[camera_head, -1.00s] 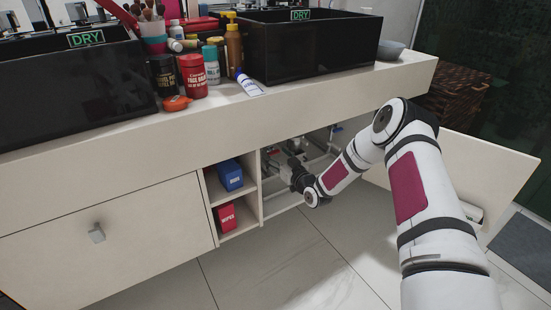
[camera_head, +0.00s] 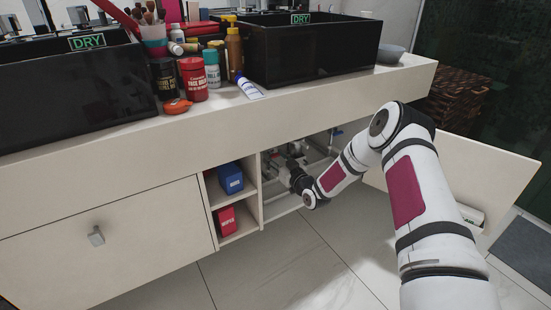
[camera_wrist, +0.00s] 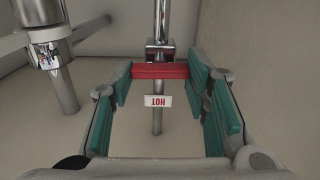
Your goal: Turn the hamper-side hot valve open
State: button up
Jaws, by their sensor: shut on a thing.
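In the wrist view the hot valve's red handle (camera_wrist: 160,71) lies level across a chrome pipe (camera_wrist: 160,20). A white tag (camera_wrist: 158,101) reading HOT, upside down, hangs just below it. My gripper (camera_wrist: 160,76) has its teal pads at both ends of the red handle and is shut on it. In the head view my gripper (camera_head: 292,172) is inside the open cabinet under the counter, and the handle is hidden there.
The open cabinet door (camera_head: 480,175) stands right of my arm. A woven hamper (camera_head: 458,100) stands beyond the counter's right end. Shelves with a blue box (camera_head: 231,178) and a red box (camera_head: 227,220) are left of the opening. Another pipe (camera_wrist: 62,80) runs left of the valve.

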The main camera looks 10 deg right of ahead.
jog(key=n, duration=0.4)
jog(key=shift+a, duration=0.15)
jog(key=n, duration=0.5)
jog(key=shift+f, duration=0.1)
jog(key=n, duration=0.4)
jog(key=shift+s, duration=0.1)
jog(key=shift+f+n, duration=0.15)
jog(key=shift+n, duration=2.05)
jog(key=o, duration=1.2)
jog(key=shift+c, duration=0.2)
jog(key=v, duration=1.2)
